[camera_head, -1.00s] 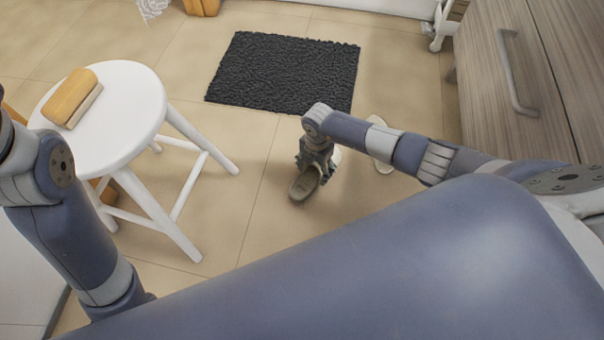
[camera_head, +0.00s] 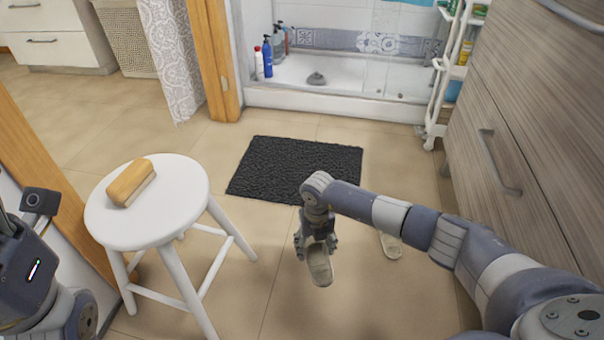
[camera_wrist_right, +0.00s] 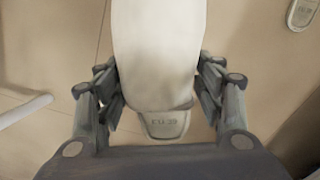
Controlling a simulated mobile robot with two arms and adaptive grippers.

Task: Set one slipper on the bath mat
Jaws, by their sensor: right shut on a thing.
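The dark grey bath mat (camera_head: 290,165) lies flat on the tiled floor in the middle of the head view, bare. My right gripper (camera_head: 316,242) is shut on a pale slipper (camera_head: 320,269), which hangs on the near side of the mat, apart from it. In the right wrist view the held slipper (camera_wrist_right: 158,50) fills the space between the fingers, sole side with a size mark (camera_wrist_right: 164,122) showing. The other slipper (camera_head: 391,244) lies on the floor to the right, partly behind my right arm; it also shows at the top right of the wrist view (camera_wrist_right: 303,13). My left gripper's fingers are out of sight.
A white stool (camera_head: 180,195) with a wooden brush (camera_head: 131,184) on it stands at the left. Drawers (camera_head: 510,140) stand at the right. Behind the mat are a shower tray (camera_head: 345,100) and a white shelf rack (camera_head: 440,105). The floor around the mat is clear.

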